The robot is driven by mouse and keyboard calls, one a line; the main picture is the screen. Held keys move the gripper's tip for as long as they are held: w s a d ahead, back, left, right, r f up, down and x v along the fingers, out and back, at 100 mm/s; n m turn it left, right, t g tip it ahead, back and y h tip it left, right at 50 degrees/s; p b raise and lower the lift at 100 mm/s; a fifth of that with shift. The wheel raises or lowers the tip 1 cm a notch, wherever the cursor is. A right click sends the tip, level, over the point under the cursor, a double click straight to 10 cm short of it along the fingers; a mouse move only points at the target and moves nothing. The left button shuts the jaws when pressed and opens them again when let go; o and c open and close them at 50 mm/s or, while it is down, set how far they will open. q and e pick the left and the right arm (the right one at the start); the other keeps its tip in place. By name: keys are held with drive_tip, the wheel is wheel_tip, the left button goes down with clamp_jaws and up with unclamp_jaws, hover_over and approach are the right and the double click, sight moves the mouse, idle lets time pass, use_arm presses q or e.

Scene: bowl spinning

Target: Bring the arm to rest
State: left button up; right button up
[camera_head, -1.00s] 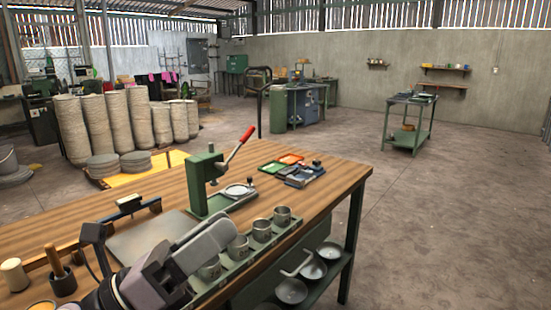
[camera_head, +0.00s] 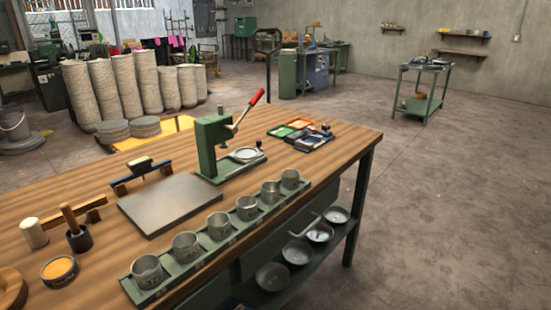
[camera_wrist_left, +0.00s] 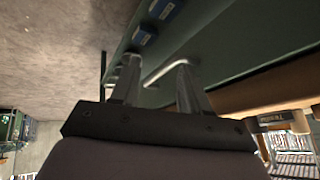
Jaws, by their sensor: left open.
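My left gripper (camera_wrist_left: 157,80) shows in the left wrist view with its two fingers spread apart and nothing held between them. A pale bent rod (camera_wrist_left: 160,72) appears just beyond the fingertips; I cannot tell how far off it is. A dark green surface (camera_wrist_left: 235,45) fills the upper right of that view. No arm or gripper of mine shows in the head view now. My right gripper is in neither view.
The wooden workbench (camera_head: 330,143) carries a green press (camera_head: 207,148) with a red lever, a grey plate (camera_head: 175,203) and a green rack of several metal cups (camera_head: 186,246). Metal bowls (camera_head: 298,252) sit on the lower shelf. Open concrete floor (camera_head: 455,220) lies to the right.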

use_arm(q)
drive_tip(key=s+f+n+g, duration=0.2)
drive_tip(key=s+f+g, duration=0.1)
drive_tip(key=s, duration=0.3)
drive_tip(key=w+d+f+t+h, duration=0.2)
drive_tip(key=w+d+f+t, duration=0.1)
drive_tip(key=w+f+t, duration=0.3)
drive_tip(key=shift+d+f+m+t+h, duration=0.3)
drive_tip(key=shift+f+m+t, duration=0.15)
drive_tip(key=shift+f, duration=0.9)
